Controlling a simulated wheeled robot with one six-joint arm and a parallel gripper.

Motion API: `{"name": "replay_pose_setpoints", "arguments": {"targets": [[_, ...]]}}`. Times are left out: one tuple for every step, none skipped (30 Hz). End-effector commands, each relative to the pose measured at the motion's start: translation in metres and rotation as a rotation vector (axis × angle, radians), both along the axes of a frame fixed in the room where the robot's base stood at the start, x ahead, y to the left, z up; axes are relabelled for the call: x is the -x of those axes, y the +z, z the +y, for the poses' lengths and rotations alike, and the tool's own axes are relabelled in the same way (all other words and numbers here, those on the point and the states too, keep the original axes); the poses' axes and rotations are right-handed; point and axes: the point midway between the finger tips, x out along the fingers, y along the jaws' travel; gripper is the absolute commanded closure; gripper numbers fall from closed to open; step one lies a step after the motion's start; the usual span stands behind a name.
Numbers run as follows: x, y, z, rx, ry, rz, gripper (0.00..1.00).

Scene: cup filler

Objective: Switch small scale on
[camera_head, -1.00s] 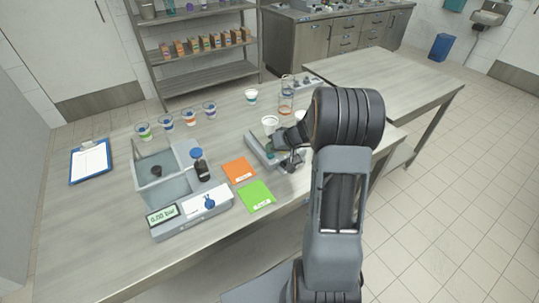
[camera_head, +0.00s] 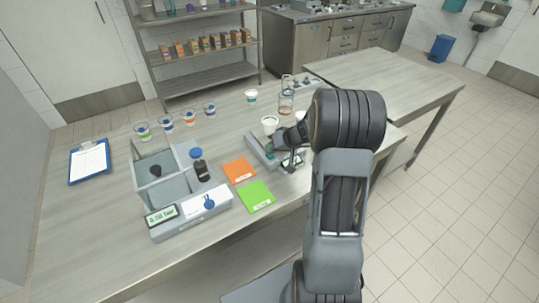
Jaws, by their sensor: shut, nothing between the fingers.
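The small scale (camera_head: 259,150) is a low grey device on the table, right of the orange and green cards. My arm hides part of it. My gripper (camera_head: 290,166) is shut and empty, pointing down at the scale's front right part. Whether the fingertips touch the scale or hang just above it I cannot tell. Its display and switch are too small or too covered to read.
A grey basin machine (camera_head: 165,229) with a lit display stands at the left. An orange card (camera_head: 239,171) and a green card (camera_head: 255,196) lie between it and the scale. A white cup (camera_head: 270,124) and a glass beaker (camera_head: 286,103) stand behind the scale. Several small cups line the back left.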

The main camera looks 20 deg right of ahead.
Motion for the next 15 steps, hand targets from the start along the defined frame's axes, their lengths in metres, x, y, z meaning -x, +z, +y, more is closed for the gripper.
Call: {"name": "replay_pose_setpoints", "arguments": {"targets": [[-0.0003,0.0024,-0.0001,0.000,0.000,-0.001,1.00],[-0.0003,0.0038,-0.0001,0.001,-0.001,-0.002,1.00],[-0.0002,0.0057,-0.0002,0.001,-0.001,-0.002,1.00],[-0.0002,0.0068,-0.0002,0.001,-0.001,-0.002,1.00],[-0.0002,0.0078,-0.0002,0.001,0.000,-0.001,1.00],[-0.0002,0.0088,-0.0002,0.001,0.000,-0.001,1.00],[-0.0001,0.0091,-0.0001,0.001,0.000,0.000,1.00],[-0.0001,0.0093,-0.0001,0.001,0.000,0.000,1.00],[0.0000,0.0093,0.0000,0.001,0.000,0.000,1.00],[0.0000,0.0092,-0.0001,0.001,-0.001,0.000,1.00],[0.0000,0.0092,-0.0001,0.001,-0.001,0.000,1.00],[0.0000,0.0092,-0.0001,0.001,-0.001,0.000,1.00],[-0.0001,0.0093,-0.0001,0.001,-0.001,0.000,1.00],[0.0000,0.0094,-0.0001,0.001,-0.001,0.000,1.00],[-0.0001,0.0102,-0.0001,0.001,-0.001,0.000,1.00]]}}
